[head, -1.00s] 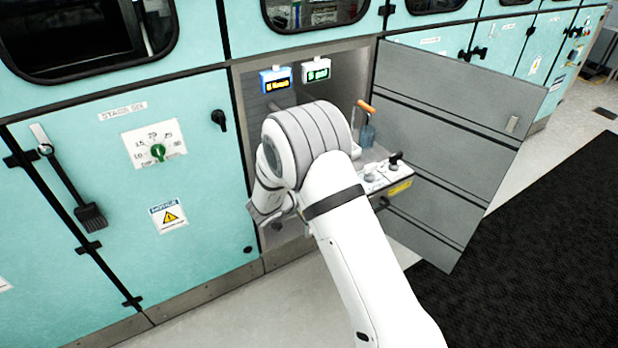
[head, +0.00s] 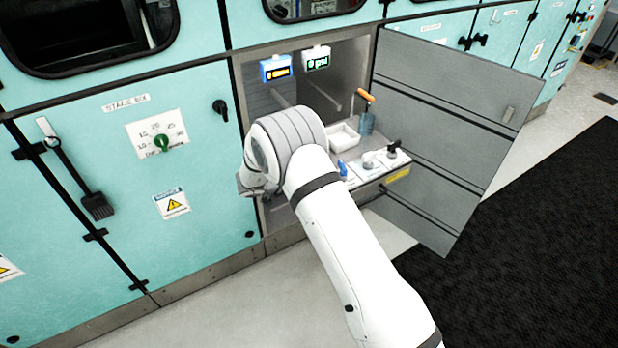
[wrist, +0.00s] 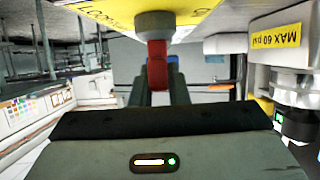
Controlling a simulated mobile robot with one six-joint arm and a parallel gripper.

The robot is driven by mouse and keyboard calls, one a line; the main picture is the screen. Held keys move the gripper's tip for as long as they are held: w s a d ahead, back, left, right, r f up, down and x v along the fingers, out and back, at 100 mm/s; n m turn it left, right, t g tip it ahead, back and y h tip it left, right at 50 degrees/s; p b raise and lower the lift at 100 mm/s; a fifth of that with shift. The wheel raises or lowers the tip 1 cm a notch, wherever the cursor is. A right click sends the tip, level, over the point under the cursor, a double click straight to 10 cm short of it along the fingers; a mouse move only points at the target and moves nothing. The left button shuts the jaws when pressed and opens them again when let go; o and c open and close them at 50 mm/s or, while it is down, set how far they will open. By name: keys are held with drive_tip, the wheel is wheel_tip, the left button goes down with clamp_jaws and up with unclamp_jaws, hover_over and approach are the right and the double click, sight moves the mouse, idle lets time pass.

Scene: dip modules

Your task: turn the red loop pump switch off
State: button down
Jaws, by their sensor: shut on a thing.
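The red switch lever (wrist: 158,66) shows in the wrist view, hanging from a round grey base under a panel with a yellow label. My gripper (wrist: 160,84) has its dark fingers around the lever, shut on it. In the head view my arm hides the gripper's fingertips and the red switch at the left of the open bay. A blue switch (head: 343,168) stands on the bay's front ledge to the right of my wrist. Part of a blue thing (wrist: 174,63) shows behind the red lever in the wrist view.
The grey bay door (head: 450,130) stands open at the right. On the ledge are a grey knob (head: 368,160) and a black-handled one (head: 393,150). Behind them are a white tray (head: 344,137) and an orange-handled tool (head: 366,97). Two small displays hang above.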

drive_tip(key=c, duration=1.4)
unclamp_jaws()
drive_tip(key=v, duration=0.7)
drive_tip(key=shift+s+a, duration=0.25)
drive_tip(key=shift+a, duration=0.05)
drive_tip(key=shift+r, duration=0.15)
